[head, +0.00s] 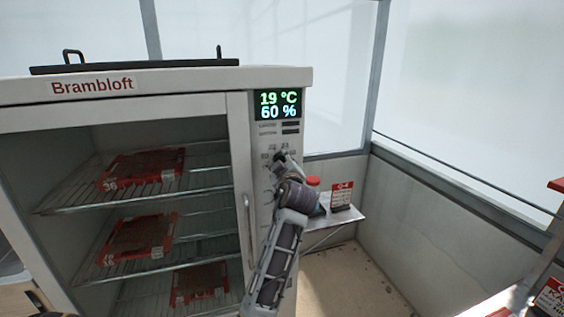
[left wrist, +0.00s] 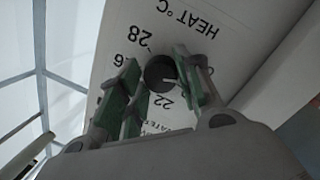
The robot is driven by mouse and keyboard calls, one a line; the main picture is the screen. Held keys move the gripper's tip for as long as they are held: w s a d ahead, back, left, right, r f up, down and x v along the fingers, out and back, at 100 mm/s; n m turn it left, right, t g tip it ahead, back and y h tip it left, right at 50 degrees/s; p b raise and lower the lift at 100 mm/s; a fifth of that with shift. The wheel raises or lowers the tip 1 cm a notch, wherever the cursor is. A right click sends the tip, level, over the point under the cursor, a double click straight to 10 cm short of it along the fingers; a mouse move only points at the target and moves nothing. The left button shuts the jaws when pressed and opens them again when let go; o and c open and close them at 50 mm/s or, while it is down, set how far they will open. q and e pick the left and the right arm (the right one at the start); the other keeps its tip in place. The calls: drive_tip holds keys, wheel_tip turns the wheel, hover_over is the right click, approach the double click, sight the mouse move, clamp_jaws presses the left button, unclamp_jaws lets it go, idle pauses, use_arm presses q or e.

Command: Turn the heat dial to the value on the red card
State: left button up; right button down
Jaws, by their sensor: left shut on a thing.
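The heat dial (left wrist: 160,72) is a dark round knob on the white panel, under the upside-down print "HEAT °C". A pale line shows on its face, and printed numbers including 28 and 22 stand around it. My left gripper (left wrist: 157,85) has its green-padded fingers on either side of the dial and is shut on it. In the head view the left gripper (head: 280,160) hides the dial. A red-and-white card (head: 342,196) stands on the side shelf; its print is too small to read surely. My right gripper is not in view.
The white cabinet's display (head: 279,105) reads 19 °C and 60 %. Red trays (head: 140,170) lie on wire racks inside. A vertical door handle (head: 248,230) is left of my arm. A red-topped item (head: 313,182) is on the side shelf (head: 350,216).

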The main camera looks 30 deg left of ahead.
use_arm(q)
drive_tip(key=shift+d+r+m+g+y+p, duration=0.1)
drive_tip(key=shift+m+g+y+p, duration=0.45)
drive_tip(key=shift+m+p, duration=2.5)
drive_tip(key=shift+a+r+m+g+y+p, duration=0.1)
drive_tip(key=shift+m+g+y+p, duration=0.6)
drive_tip(key=shift+m, duration=4.2)
drive_tip(key=shift+d+m+g+y+p, duration=0.15)
drive_tip(key=shift+m+g+p, duration=0.5)
drive_tip(key=shift+m+p, duration=2.65)
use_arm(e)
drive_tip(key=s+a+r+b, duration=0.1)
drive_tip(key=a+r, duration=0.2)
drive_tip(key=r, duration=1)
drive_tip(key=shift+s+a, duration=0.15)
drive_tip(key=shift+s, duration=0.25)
use_arm(q)
drive_tip(key=shift+m, duration=0.65)
